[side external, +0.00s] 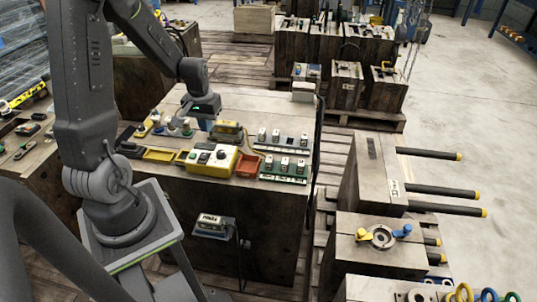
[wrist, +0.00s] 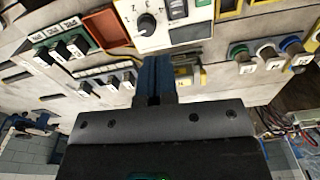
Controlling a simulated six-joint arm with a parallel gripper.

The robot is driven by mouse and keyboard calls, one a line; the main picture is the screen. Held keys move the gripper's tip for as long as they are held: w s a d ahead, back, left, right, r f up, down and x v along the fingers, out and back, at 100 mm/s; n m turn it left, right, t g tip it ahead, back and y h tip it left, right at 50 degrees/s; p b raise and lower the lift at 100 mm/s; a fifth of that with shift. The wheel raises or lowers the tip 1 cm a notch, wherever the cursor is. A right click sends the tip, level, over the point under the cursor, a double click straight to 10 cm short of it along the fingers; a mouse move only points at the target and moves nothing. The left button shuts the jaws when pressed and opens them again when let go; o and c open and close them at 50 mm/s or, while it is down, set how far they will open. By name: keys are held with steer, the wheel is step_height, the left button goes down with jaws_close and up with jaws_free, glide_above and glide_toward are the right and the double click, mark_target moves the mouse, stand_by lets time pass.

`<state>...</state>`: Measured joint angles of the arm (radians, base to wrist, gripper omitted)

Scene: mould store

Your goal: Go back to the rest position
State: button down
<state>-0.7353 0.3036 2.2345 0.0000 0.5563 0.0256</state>
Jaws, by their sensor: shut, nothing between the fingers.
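My gripper (side external: 209,124) hangs above the wooden block's top in the side view, towards the block's left and middle part. In the wrist view its two blue fingers (wrist: 154,75) are together with nothing held between them. They point toward a yellow and white control box (wrist: 160,22) with a black dial, which also shows in the side view (side external: 222,162). The fingertips appear apart from the box, though the exact gap cannot be told.
An orange tray (side external: 248,165), a yellow tray (side external: 158,155), a green rail with switches (side external: 283,179) and a grey rail (side external: 282,148) lie on the block. Several coloured-top plugs (wrist: 267,52) stand close by. Blocks with protruding rods (side external: 378,175) stand right. Open floor lies beyond.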

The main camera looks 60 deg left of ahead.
steer(key=s+d+r+m+t, duration=0.2)
steer(key=s+d+r+m, duration=0.2)
steer(key=d+r, duration=0.5)
steer(key=s+d+r+m+t, duration=0.3)
steer(key=d+r, duration=0.7)
steer(key=d, duration=0.4)
steer(key=shift+s+d+r+m, duration=0.2)
steer(key=shift+s+d+m, duration=0.25)
steer(key=shift+m, duration=0.15)
